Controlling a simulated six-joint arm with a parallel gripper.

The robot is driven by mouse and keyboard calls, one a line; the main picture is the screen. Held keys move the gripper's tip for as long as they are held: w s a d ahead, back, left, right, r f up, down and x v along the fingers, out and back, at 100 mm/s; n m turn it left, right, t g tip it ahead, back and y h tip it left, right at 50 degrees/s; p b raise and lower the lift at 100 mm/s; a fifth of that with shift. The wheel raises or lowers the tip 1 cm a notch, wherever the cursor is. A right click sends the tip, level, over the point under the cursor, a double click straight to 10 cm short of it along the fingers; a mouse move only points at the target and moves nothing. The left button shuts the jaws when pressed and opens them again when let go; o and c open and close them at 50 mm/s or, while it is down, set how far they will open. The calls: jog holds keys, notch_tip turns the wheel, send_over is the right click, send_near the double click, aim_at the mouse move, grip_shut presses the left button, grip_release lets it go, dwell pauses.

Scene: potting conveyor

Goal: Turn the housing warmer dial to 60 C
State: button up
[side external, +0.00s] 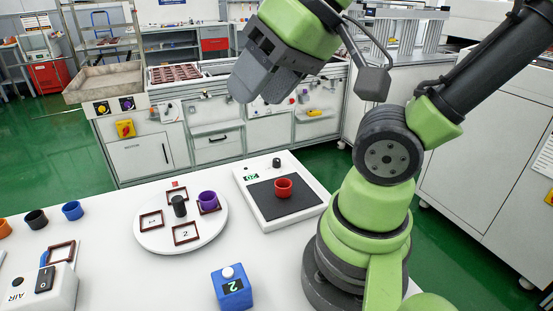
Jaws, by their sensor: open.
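The housing warmer (306,208) is a white box with a dark top plate, right of centre on the white table. Its black dial (277,162) stands at the far edge of the box, beside a small green display (251,176) whose digits I cannot read surely. A red cup (284,187) stands upright on the dark plate. My gripper (258,93) is open and appears empty, raised well above the table near the top of the view. It is apart from the dial. The dial's pointer and scale marks are too small to make out.
A white turntable (152,238) with square frames, a black centre knob (179,206) and a purple cup (208,201) stands left of the warmer. A blue block (232,290) with a white button is in front. Several cups and a white AIR switch box (62,292) are at left.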

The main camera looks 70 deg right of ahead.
jog(key=w+d+f+n+g+h, duration=0.1)
jog(key=w+d+n+g+h, duration=0.15)
jog(key=w+d, duration=0.35)
jog(key=n+g, duration=0.5)
jog(key=n, duration=0.5)
send_over(276, 159)
notch_tip(276, 159, down, 18)
jog(key=shift+s+f+t+y, duration=0.15)
jog(key=shift+f+t+y, duration=0.1)
jog(key=shift+y, duration=0.1)
notch_tip(276, 159, down, 9)
jog(key=shift+a+f, duration=0.1)
jog(key=shift+f, duration=0.05)
jog(key=c, duration=0.9)
